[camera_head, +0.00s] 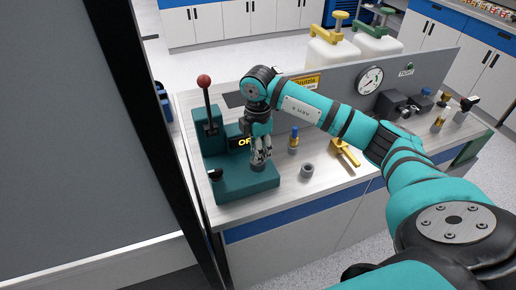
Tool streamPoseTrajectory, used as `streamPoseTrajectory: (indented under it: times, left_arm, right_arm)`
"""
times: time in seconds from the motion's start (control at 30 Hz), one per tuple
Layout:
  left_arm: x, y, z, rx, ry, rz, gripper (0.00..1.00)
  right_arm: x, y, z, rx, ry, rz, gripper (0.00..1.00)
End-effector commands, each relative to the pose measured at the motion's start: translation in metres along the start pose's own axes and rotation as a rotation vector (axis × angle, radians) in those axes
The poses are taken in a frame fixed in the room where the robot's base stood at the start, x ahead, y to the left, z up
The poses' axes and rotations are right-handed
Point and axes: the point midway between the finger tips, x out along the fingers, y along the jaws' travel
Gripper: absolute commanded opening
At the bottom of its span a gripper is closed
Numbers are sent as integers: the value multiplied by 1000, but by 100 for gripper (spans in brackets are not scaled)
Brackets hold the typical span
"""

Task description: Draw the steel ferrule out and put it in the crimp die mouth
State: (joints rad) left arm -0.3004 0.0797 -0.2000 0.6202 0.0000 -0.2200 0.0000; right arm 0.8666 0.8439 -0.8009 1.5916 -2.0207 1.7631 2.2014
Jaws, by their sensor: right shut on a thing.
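My right gripper (261,158) points down over the front of the teal crimp press (232,194), which has a lever with a red ball knob. It is shut on a small grey piece, apparently the steel ferrule, mostly hidden by the fingers. A dark round part, apparently the crimp die mouth (258,167), sits on the press base right below the fingertips. I cannot tell whether the ferrule is inside the mouth or just above it. My left gripper is not in view.
A grey ring-shaped holder (307,171), a blue-capped brass piece (294,140) and a yellow valve-like tool (345,152) stand on the bench right of the press. A grey panel with a gauge (370,80) runs behind. The bench front is clear.

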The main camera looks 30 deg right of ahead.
Motion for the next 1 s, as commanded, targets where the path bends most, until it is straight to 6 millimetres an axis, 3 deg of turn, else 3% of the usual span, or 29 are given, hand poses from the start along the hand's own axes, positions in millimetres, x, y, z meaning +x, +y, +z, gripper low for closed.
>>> streamPoseTrajectory:
  times: [0.2, 0.23, 0.4, 0.77, 1.0]
  left_arm:
    - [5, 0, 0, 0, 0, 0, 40]
    - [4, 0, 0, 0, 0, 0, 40]
    - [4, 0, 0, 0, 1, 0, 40]
    - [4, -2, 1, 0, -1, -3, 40]
    - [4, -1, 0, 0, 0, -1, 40]
  right_arm:
    - [8, 0, 0, 0, 0, 0, 0]
    - [6, 0, 0, 0, 0, 1, 32]
    - [6, 0, 0, 0, 0, 1, 54]
    - [1, 0, 0, 0, 0, 1, 55]
    - [-42, 2, 0, 0, 1, 6, 55]
